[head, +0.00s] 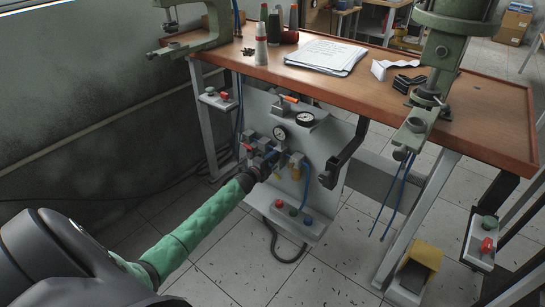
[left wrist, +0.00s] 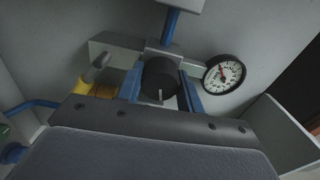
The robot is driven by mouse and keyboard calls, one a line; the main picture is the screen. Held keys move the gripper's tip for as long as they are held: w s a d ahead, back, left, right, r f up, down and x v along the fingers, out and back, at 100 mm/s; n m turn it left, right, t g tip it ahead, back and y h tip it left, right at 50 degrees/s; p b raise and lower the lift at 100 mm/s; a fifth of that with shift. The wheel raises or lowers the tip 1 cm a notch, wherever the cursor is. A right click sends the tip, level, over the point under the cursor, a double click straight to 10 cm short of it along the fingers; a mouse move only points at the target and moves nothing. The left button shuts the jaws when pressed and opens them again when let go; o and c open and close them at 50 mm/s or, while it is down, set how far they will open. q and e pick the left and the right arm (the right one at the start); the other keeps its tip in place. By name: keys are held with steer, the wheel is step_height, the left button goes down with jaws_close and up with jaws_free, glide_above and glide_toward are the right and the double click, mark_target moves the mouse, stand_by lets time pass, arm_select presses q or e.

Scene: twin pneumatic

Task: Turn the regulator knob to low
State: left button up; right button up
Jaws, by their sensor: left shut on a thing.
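The black round regulator knob (left wrist: 160,72) sits between the two blue fingers of my left gripper (left wrist: 161,88) in the left wrist view. The gripper is shut on the knob. A short white mark on the knob points toward the bottom of that picture. A round white pressure gauge (left wrist: 224,74) with a black rim is right of the knob. In the head view, my left gripper (head: 266,165) is at the valve cluster on the grey panel under the table, where the knob is hidden. Another gauge reading is too small to tell there. My right gripper is not in view.
The wooden table (head: 470,115) stands above the grey panel (head: 262,105). A black bracket (head: 345,155) sticks out right of the cluster. A button box (head: 292,212) is below. Blue hoses run nearby. A yellow pedal (head: 420,258) stands on the tiled floor.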

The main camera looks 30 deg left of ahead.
arm_select(q)
steer(key=n+p, duration=0.1)
steer(key=n, duration=0.2)
steer(key=shift+a+r+p, duration=0.1)
steer(key=shift+r+p, duration=0.05)
steer(key=shift+p, duration=0.15)
steer(key=n+p, duration=0.2)
steer(key=n, duration=0.1)
steer(key=shift+n, duration=0.3)
steer(key=n+p, duration=0.2)
steer(key=n, duration=0.4)
steer(key=shift+n+p, duration=0.45)
steer(key=shift+n, duration=0.65)
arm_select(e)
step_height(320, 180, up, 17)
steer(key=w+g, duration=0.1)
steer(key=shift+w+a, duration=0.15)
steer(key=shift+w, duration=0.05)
arm_select(q)
steer(key=shift+f, duration=0.2)
steer(key=o, duration=1)
steer(key=shift+s, duration=0.1)
